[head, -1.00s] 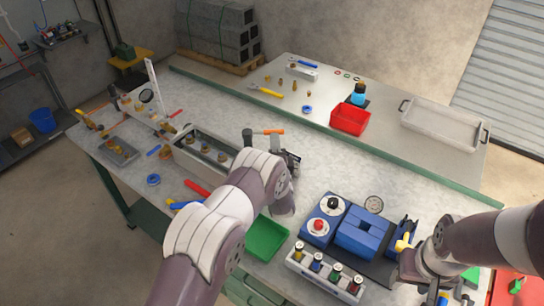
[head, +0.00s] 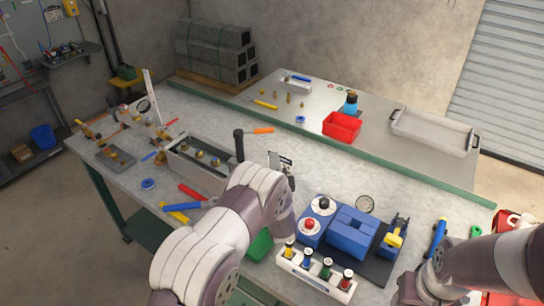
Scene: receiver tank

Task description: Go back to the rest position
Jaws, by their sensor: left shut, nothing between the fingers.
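My left arm comes up from the bottom edge over the near workbench (head: 330,175). My left gripper (head: 284,164) is at its far end, above the bench's middle, partly hidden by my wrist. It is shut and holds nothing. An orange-handled tool with a black head (head: 262,130) is just beyond it to the left. My right arm comes in from the right edge and bends down at the lower right corner. Its gripper is out of the picture.
A blue block fixture (head: 350,232) and a white holder with coloured knobs (head: 315,276) stand between my arms. A green bin (head: 258,246) is partly under my left arm. A red bin (head: 342,126) and grey tray (head: 433,133) sit on the far bench.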

